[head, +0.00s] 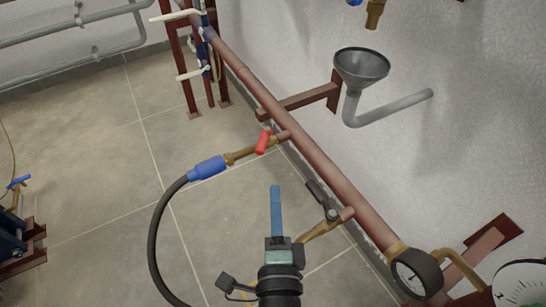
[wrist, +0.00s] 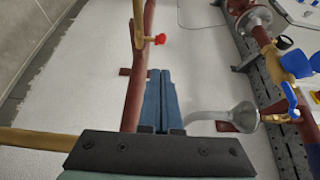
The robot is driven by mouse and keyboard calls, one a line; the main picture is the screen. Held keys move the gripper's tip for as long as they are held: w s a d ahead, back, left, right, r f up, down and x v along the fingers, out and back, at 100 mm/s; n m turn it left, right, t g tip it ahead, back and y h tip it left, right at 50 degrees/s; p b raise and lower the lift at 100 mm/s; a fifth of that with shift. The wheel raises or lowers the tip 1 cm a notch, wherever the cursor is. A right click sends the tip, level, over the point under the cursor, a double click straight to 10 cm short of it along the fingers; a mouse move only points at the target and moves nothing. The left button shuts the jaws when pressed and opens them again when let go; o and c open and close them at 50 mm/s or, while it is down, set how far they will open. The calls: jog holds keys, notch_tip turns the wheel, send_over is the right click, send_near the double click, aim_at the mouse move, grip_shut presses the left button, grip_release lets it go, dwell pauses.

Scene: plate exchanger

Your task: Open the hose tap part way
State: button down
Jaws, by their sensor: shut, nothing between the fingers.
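The hose tap with a red handle (head: 263,142) sits on a short brass branch of the red-brown pipe in the head view. A blue coupling (head: 208,167) joins its brass outlet to a black hose (head: 157,225) that curves down to the floor. My gripper (head: 275,189) points up the picture, below and slightly right of the red handle, apart from it. Its blue fingers are together and empty; they also show in the wrist view (wrist: 160,73). A small red knob (wrist: 160,39) on a brass fitting stands beyond the fingertips there; I cannot tell whether it is the same tap.
A second brass tap with a dark handle (head: 322,199) is on the pipe (head: 318,162), right of my gripper. A grey funnel (head: 361,67) hangs on the wall. A gauge (head: 416,273) is at the lower right. The tiled floor (head: 95,150) at left is mostly clear.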

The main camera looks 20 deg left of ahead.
aim_at(263, 154)
jog(key=p+x, duration=0.1)
jog(key=x, duration=0.9)
jog(key=shift+s+a+p, duration=0.2)
jog(key=shift+a, duration=0.3)
jog(key=shift+s+a+p, duration=0.15)
jog(key=shift+s+a, duration=0.05)
jog(key=shift+a, duration=0.3)
jog(key=shift+d, duration=0.1)
